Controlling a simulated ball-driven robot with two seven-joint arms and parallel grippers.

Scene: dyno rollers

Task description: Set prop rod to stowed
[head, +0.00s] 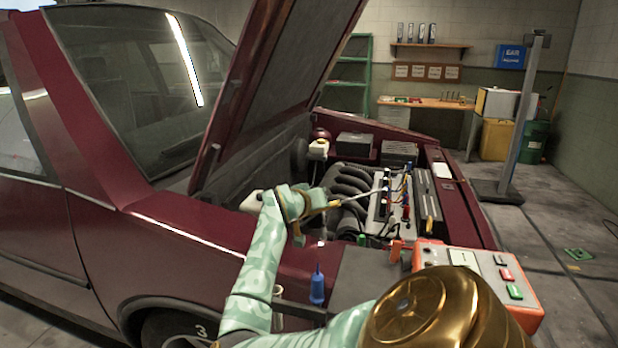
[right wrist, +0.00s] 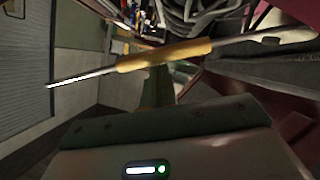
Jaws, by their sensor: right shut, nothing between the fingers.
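The prop rod (head: 358,197), a thin metal bar with a yellow sleeve, slants low across the engine bay in the head view. The right wrist view shows the yellow sleeve (right wrist: 165,55) crossing in front of my right gripper, with a bare tip at the left. My right gripper (head: 313,208) is shut and empty beside the sleeve; I cannot tell whether they touch. My own wrist hides part of the rod in the head view. The dark red hood (head: 275,85) stands raised. My left gripper is not in view.
The engine bay holds black hoses (head: 350,183) and other parts. An orange box with buttons (head: 478,277) stands at the front right. A blue bottle (head: 317,287) is near my forearm. A grey post (head: 522,115) stands beyond the car; the floor at right is mostly clear.

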